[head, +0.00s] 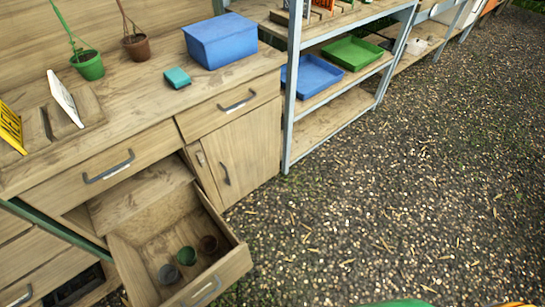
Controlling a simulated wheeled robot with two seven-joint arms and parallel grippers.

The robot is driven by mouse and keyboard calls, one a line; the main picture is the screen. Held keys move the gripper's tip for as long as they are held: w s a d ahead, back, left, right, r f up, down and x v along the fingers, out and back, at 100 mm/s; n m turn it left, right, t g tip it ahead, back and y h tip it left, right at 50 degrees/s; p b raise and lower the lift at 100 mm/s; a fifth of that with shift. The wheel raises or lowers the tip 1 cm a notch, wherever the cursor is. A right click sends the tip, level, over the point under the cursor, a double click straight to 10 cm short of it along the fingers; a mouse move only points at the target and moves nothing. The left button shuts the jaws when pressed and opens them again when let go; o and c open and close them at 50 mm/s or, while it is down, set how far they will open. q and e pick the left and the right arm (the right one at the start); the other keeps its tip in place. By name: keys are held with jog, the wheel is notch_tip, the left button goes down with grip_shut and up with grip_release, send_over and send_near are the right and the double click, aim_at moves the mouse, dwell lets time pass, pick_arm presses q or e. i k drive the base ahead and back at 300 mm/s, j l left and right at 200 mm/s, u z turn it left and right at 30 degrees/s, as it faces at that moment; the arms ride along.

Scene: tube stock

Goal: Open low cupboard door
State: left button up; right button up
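The low cupboard door (249,150) is a wooden panel under a shut drawer at the right end of the workbench. It looks shut, with a dark upright handle (225,174) near its left edge. A low drawer (222,275) is pulled out to the left of the door, and its near right corner juts out in front of the bench. Several small pots stand in it, among them a green pot (187,256) and a brown pot (208,244). Neither of my grippers shows in the head view.
A blue box (220,41) and a small teal box (177,77) sit on the bench top. A metal shelf rack (292,85) with a blue tray (313,76) and a green tray (352,53) stands to the right. The gravel floor (420,190) is open.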

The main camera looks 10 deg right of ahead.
aim_at(241, 154)
jog(key=i+l, duration=0.2)
jog(key=l, duration=0.15)
jog(key=i+l, duration=0.45)
jog(key=l, duration=0.3)
